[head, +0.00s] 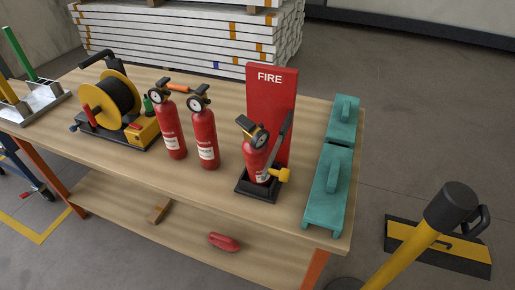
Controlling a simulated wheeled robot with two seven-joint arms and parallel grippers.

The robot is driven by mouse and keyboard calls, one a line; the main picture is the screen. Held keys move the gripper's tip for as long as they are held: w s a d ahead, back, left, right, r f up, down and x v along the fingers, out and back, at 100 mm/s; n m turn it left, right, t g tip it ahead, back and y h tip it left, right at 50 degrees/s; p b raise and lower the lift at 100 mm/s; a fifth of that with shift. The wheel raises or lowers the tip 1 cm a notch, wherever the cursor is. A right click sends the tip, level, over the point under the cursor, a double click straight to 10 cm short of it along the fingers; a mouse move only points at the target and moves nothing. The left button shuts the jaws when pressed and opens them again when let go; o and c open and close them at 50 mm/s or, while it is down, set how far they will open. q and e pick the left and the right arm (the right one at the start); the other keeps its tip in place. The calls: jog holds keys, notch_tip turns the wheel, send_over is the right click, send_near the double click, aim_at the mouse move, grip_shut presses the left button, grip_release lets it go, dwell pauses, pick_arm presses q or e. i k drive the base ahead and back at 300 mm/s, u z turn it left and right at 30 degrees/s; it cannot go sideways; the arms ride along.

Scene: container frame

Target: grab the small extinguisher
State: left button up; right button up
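Two red extinguishers, a left one (172,130) and a middle one (204,138), stand upright side by side on the wooden table, each with a round gauge and dark head. A third red extinguisher (255,155) sits slightly tilted in a black base (256,190) before a red board marked FIRE (270,95). It looks a little shorter than the other two. A small red rounded object (223,242) lies on the lower shelf; I cannot tell whether it is an extinguisher. Neither of my grippers is in view.
A yellow-and-black reel (115,98) stands left on the tabletop (225,100). Two teal blocks with handles (328,185) line the right edge. A yellow post with black cap (450,210) rises at the lower right. Stacked boards (190,38) stand behind. The table's front strip is clear.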

aim_at(255, 147)
jog(key=k, duration=0.45)
jog(key=u, duration=2)
jog(key=i, duration=1.45)
jog(key=z, duration=2.55)
